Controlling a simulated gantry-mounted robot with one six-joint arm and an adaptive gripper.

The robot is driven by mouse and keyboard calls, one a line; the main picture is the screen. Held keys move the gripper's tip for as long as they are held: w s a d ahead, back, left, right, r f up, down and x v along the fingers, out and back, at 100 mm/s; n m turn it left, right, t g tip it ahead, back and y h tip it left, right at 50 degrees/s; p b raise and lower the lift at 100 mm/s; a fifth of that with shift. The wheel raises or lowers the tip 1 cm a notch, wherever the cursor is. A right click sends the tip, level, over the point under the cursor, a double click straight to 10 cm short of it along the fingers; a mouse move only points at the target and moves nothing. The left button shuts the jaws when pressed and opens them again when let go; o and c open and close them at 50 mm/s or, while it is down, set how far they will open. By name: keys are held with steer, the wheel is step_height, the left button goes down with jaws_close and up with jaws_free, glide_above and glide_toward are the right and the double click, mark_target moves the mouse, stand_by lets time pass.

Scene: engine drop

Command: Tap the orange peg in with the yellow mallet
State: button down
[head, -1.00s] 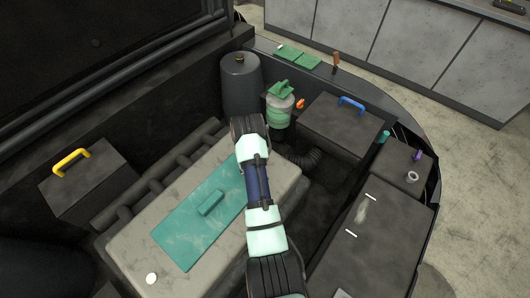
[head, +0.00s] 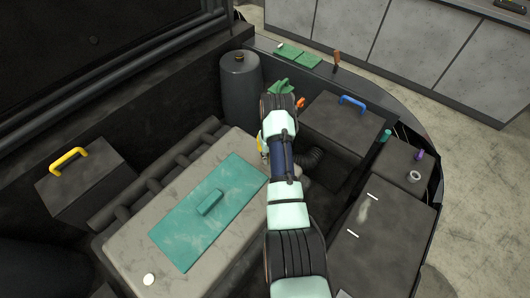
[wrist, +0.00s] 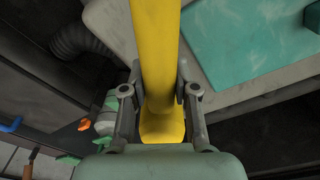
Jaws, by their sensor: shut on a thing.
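My gripper (wrist: 160,90) is shut on the yellow mallet (wrist: 155,40), whose yellow shaft runs up the wrist view between the fingers, with a thicker rounded yellow part low between them. In the head view only a sliver of yellow (head: 260,143) shows at the left edge of my arm, and my arm hides the gripper. The orange peg (head: 300,103) sticks out just right of my arm's far end, near the green-topped container. In the wrist view the orange peg (wrist: 84,125) lies left of my gripper, apart from the mallet.
The green-topped container (head: 281,88) is mostly hidden behind my arm. A dark cylinder (head: 240,85) stands left of it, and a blue-handled box (head: 340,125) stands right. The grey engine block with a teal plate (head: 185,240) fills the left front. A black hose (wrist: 80,35) lies nearby.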

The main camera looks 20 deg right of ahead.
step_height(320, 180, down, 4)
steer(key=shift+r+b, duration=0.2)
steer(key=shift+b, duration=0.5)
steer(key=shift+r, duration=0.2)
steer(key=shift+r+p, duration=0.95)
steer(key=shift+p, duration=0.3)
steer(key=shift+r, duration=0.1)
steer(key=shift+w+r+p, duration=0.1)
steer(key=shift+r+p, duration=0.2)
steer(key=shift+p, duration=0.2)
steer(key=shift+f, duration=0.2)
